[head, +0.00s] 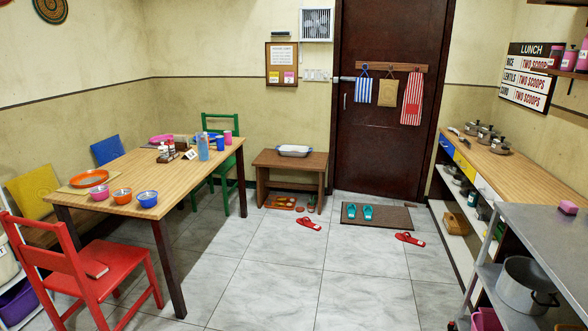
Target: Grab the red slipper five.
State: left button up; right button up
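Two red slippers lie apart on the tiled floor in the head view. One red slipper (309,224) lies in front of the small wooden bench. The other red slipper (410,239) lies by the front right corner of the dark doormat (390,217). I cannot make out any number on either slipper. A pair of teal slippers (367,212) rests on the mat. Brown sandals (281,202) are on the floor under the bench. Neither of my grippers is in view.
The bench (290,160) holds a tray. A dining table (160,167) with bowls and a red chair (80,270) stand at left. A wooden counter (500,169) and a metal table (545,225) line the right.

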aim_at(308, 221)
jog(key=i, duration=4.85)
